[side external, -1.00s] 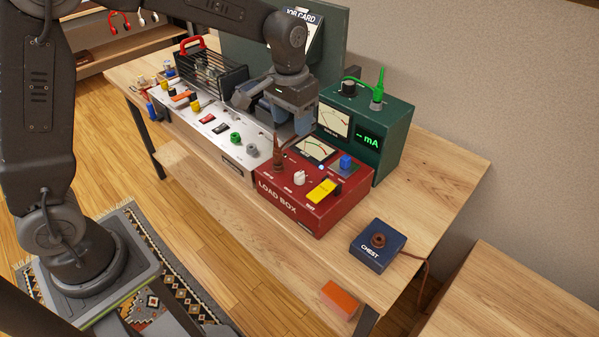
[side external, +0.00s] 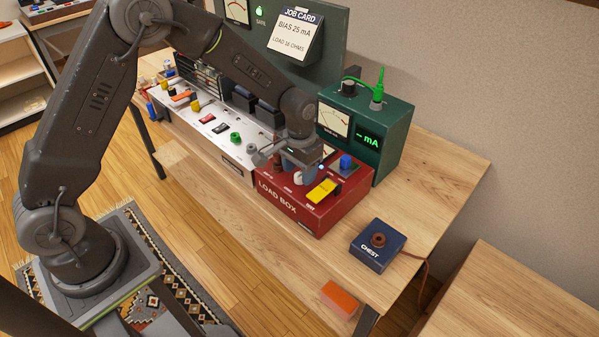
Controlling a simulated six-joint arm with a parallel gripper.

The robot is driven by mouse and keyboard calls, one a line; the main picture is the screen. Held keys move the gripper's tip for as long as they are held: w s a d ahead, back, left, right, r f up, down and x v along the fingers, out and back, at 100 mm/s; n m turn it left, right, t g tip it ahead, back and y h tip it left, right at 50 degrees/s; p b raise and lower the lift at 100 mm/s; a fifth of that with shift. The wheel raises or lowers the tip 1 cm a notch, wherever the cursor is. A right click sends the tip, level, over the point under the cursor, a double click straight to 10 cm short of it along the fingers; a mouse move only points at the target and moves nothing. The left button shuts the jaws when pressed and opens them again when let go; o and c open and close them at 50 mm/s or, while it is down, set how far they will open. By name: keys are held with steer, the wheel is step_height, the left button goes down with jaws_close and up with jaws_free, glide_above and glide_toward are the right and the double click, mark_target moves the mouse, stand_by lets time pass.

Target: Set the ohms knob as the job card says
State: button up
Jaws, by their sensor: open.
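The job card (side external: 295,38) stands at the back and reads BIAS 25 mA and LOAD 16 OHMS. The red load box (side external: 283,207) sits on the bench, with a white knob (side external: 298,179) on its top, which I take for the ohms knob. My gripper (side external: 301,171) is open, pointing down over the load box, with its fingers at or just above the white knob. The gripper hides most of the knob, so its pointer and any contact cannot be told. The box's meter is also largely covered.
A yellow switch (side external: 323,191) and a blue knob (side external: 346,162) stand close to the right of my gripper. The green mA meter box (side external: 379,137) rises behind. A white panel (side external: 222,145) with switches lies left. A blue CHEST box (side external: 378,246) sits front right.

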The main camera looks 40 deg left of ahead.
steer(key=shift+f, duration=0.6)
steer(key=c, duration=0.9)
steer(key=shift+m, duration=0.4)
steer(key=shift+c, duration=0.2)
steer(key=m, duration=0.4)
steer(key=shift+m, duration=2.6)
